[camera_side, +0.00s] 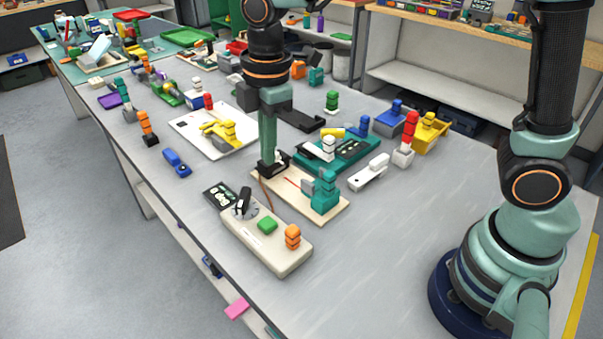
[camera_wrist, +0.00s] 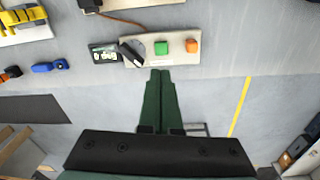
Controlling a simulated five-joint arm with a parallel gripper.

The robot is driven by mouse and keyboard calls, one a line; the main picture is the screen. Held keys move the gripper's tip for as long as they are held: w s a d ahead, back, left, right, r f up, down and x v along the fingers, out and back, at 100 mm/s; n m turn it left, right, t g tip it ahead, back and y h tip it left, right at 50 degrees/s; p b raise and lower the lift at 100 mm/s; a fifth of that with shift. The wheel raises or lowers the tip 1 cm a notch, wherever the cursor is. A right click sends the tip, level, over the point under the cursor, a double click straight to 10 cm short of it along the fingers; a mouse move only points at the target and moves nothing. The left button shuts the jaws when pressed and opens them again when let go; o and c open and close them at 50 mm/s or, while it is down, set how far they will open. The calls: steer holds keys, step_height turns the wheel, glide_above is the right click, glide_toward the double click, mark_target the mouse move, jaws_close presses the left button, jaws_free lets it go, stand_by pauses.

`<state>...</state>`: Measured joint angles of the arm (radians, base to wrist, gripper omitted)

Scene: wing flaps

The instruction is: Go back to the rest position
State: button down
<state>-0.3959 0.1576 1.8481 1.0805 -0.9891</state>
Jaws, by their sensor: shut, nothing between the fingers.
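My gripper (camera_side: 267,160) hangs down over the middle of the bench in the side view, its green fingers pointing down and closed together. In the side view its tips overlap the far-left end of a beige board (camera_side: 336,207); the gap in height cannot be told. In the wrist view the gripper (camera_wrist: 161,73) is shut and empty. There, its tips show just beyond the edge of a beige control box (camera_wrist: 178,40). This box has a black lever (camera_wrist: 131,52) on a grey dial, a green button (camera_wrist: 161,48) and an orange knob (camera_wrist: 193,46).
A teal tray (camera_side: 340,152), white lever block (camera_side: 369,173), red-topped block (camera_side: 410,128) and yellow bin (camera_side: 430,132) stand right of my gripper. A white board with yellow parts (camera_side: 218,132) lies left. Bench space near my base is clear.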

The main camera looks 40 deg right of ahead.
steer(key=s+d+r+m+t, duration=0.2)
steer(key=s+d+m, duration=0.2)
steer(key=d+m, duration=0.3)
steer(key=s+d+r+m+t, duration=0.3)
steer(key=s+d+m, duration=0.1)
steer(key=d+m, duration=0.4)
steer(key=shift+s+d+r+m, duration=0.2)
steer(key=shift+m, duration=0.2)
stand_by(1.3)
